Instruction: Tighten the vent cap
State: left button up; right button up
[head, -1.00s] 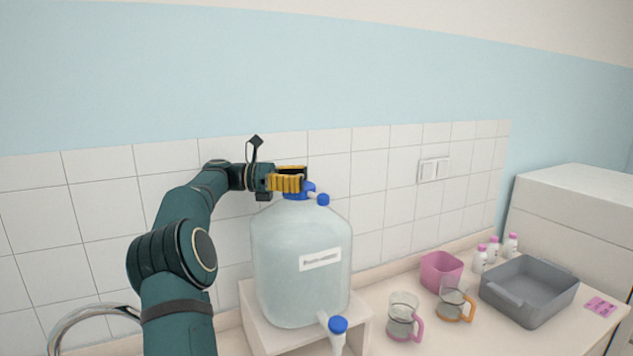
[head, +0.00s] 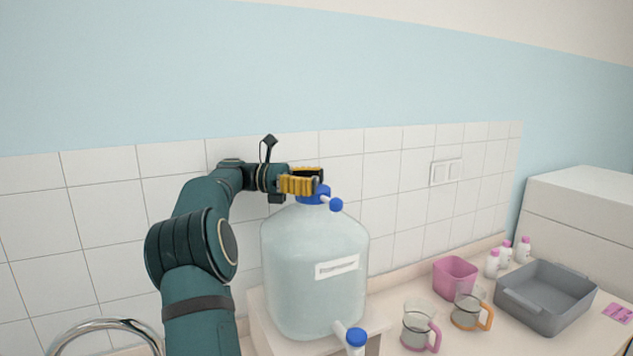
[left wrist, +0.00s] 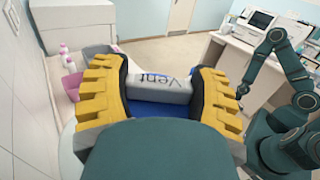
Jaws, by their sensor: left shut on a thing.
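A large translucent bottle (head: 312,245) with a white label and a blue-handled tap (head: 355,338) stands upright on a white stand. A blue closure (head: 312,199) sits on its neck, with a blue side knob (head: 336,205). My left gripper (head: 312,183) is at the bottle's top, yellow fingers around the vent cap. In the left wrist view, the cap is a grey bar marked "Vent" (left wrist: 162,88) above blue plastic, between the fingers (left wrist: 160,92). The fingers largely hide the cap in the head view. My right gripper cannot be made out; part of that arm shows in the left wrist view.
Right of the bottle on the counter are two glass jugs, one with a pink handle (head: 417,332) and one orange (head: 466,312), a pink container (head: 455,278), several pink-capped bottles (head: 493,264) and a grey tray (head: 546,298). The tiled wall (head: 400,180) is close behind.

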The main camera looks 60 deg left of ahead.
pick_arm(q)
jog(key=o, duration=1.3)
jog(key=shift+s, duration=0.1)
jog(key=shift+o, duration=0.2)
jog(key=shift+r, duration=0.1)
notch_tip(320, 180, up, 10)
jog(key=shift+f, duration=0.1)
